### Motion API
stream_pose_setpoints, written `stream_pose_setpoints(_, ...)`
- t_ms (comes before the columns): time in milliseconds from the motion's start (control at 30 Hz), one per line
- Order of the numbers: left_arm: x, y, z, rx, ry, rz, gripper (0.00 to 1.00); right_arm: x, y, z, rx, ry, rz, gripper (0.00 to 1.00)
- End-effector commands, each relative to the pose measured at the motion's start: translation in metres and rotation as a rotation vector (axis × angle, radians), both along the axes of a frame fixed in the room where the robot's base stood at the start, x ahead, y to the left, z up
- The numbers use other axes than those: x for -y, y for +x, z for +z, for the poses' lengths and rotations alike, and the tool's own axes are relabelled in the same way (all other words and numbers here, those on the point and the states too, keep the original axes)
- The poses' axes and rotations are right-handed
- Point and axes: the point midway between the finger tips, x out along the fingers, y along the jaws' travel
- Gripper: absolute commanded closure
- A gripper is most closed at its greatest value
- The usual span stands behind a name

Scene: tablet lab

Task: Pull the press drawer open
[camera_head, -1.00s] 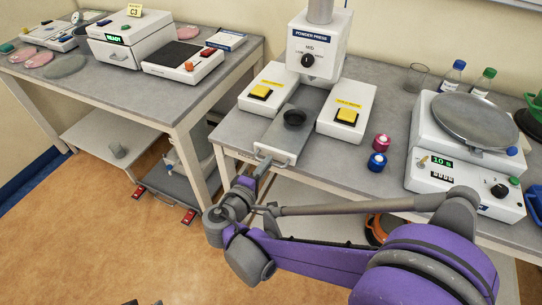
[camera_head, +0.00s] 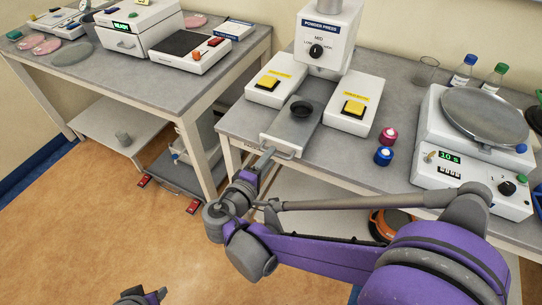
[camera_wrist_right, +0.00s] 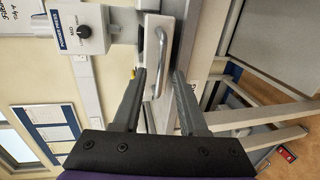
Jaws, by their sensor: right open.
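The powder press (camera_head: 325,40) stands on the middle bench. Its drawer (camera_head: 296,127) is a flat grey slide between two white blocks, with a white front at the bench edge and a black round die (camera_head: 302,109) on top. The drawer's metal bar handle (camera_head: 282,154) faces me. My right gripper (camera_head: 265,158) is at this handle. In the right wrist view the handle (camera_wrist_right: 161,60) lies between the open fingertips (camera_wrist_right: 160,73); I cannot tell whether they touch it. My left gripper (camera_head: 150,295) is partly visible at the bottom edge, away from the press; its jaws are unclear.
Yellow buttons (camera_head: 269,85) sit on the blocks beside the drawer. A second bench (camera_head: 125,75) is left. The floor before the drawer is clear.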

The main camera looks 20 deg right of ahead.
Motion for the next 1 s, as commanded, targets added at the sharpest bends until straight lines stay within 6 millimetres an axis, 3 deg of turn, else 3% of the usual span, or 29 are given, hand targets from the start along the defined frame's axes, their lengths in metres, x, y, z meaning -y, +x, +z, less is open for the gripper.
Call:
stream_pose_setpoints(400,0.0,0.0,0.001,0.0,0.0,0.0,0.55,-0.06,-0.05,0.017,0.001,0.001,0.005,0.58)
stream_pose_setpoints(1000,0.0,0.0,0.001,0.0,0.0,0.0,0.55,-0.068,-0.058,0.019,0.0,0.0,0.0,0.58)
